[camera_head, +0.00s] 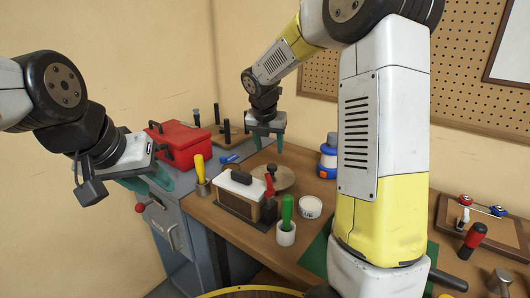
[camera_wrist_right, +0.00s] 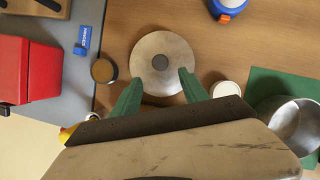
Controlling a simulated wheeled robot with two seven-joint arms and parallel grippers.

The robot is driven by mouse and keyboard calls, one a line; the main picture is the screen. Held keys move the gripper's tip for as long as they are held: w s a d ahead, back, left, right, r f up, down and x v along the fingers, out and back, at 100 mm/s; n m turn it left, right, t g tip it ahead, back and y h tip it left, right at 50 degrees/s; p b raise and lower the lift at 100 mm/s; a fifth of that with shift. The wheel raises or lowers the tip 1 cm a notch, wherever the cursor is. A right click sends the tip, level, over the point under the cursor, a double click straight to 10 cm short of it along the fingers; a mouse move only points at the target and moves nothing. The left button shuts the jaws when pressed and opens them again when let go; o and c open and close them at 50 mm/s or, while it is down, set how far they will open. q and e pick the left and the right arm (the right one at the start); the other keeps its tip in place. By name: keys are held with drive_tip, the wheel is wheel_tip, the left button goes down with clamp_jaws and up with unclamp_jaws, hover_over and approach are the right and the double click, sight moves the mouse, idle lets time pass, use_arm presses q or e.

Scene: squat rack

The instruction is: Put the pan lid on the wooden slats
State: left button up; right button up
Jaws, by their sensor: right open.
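The pan lid (camera_wrist_right: 162,62) is a round, pale metal disc with a dark central knob. It lies flat on the wooden bench; in the head view the lid (camera_head: 284,178) shows partly behind a white-topped box. My right gripper (camera_head: 267,147) is open and empty above the lid; in the right wrist view its green fingertips (camera_wrist_right: 158,80) straddle the lid's near part, below the knob. My left gripper (camera_head: 152,184) is open and empty at the left, away from the lid. A wooden piece with dark uprights (camera_head: 236,136) stands at the back; I cannot tell whether it is the slats.
A red toolbox (camera_head: 178,140) stands on the grey cabinet. A yellow-handled tool (camera_head: 200,170), a green-handled tool (camera_head: 287,212), a white tin (camera_head: 310,207) and a blue bottle (camera_head: 328,158) surround the lid. A metal pan (camera_wrist_right: 295,125) rests on a green mat (camera_wrist_right: 262,82).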

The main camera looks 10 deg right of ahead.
drive_tip(key=s+r+m+y, duration=0.1)
drive_tip(key=s+r+m, duration=0.2)
drive_tip(key=s+m, duration=0.7)
drive_tip(key=s+d+r+m+t+y, duration=0.1)
drive_tip(key=s+r+m, duration=0.2)
drive_tip(key=s+m, duration=0.6)
drive_tip(key=s+d+r+m+t+y, duration=0.1)
drive_tip(key=s+r+m+y, duration=0.1)
drive_tip(key=s+m, duration=0.8)
drive_tip(key=shift+s+r+m, duration=0.35)
drive_tip(key=shift+r+m, duration=0.05)
drive_tip(key=shift+m, duration=0.5)
